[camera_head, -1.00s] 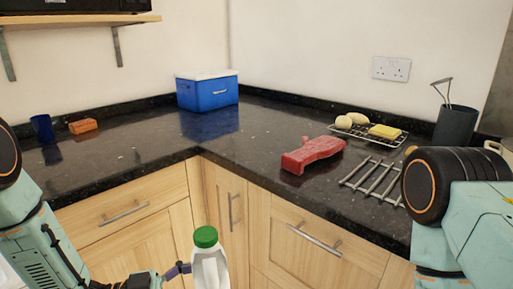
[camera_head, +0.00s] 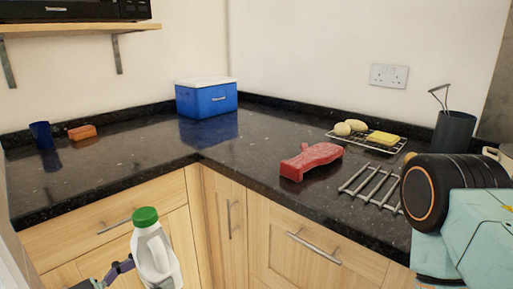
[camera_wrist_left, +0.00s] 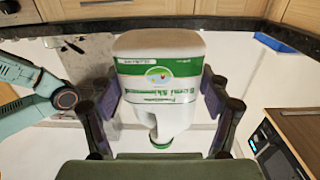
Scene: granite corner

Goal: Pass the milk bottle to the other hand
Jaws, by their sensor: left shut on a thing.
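The milk bottle (camera_head: 154,255) is white with a green cap and shows low in the head view, tilted, in front of the wooden cabinets. My left gripper (camera_head: 122,270) is shut on it from the left side; only part of the gripper shows there. In the left wrist view the bottle (camera_wrist_left: 160,75) appears cap-down, with its green and white label facing the camera. The left gripper's fingers (camera_wrist_left: 155,100) stand on both sides of it. My right arm is at the right of the head view, but its gripper is out of view.
The dark granite counter (camera_head: 110,160) runs around the corner above the cabinets. On it are a blue cooler box (camera_head: 207,99), a red object (camera_head: 311,160), a metal rack (camera_head: 372,182), a wire tray with food (camera_head: 385,147), a blue cup (camera_head: 41,135) and an orange block (camera_head: 82,132).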

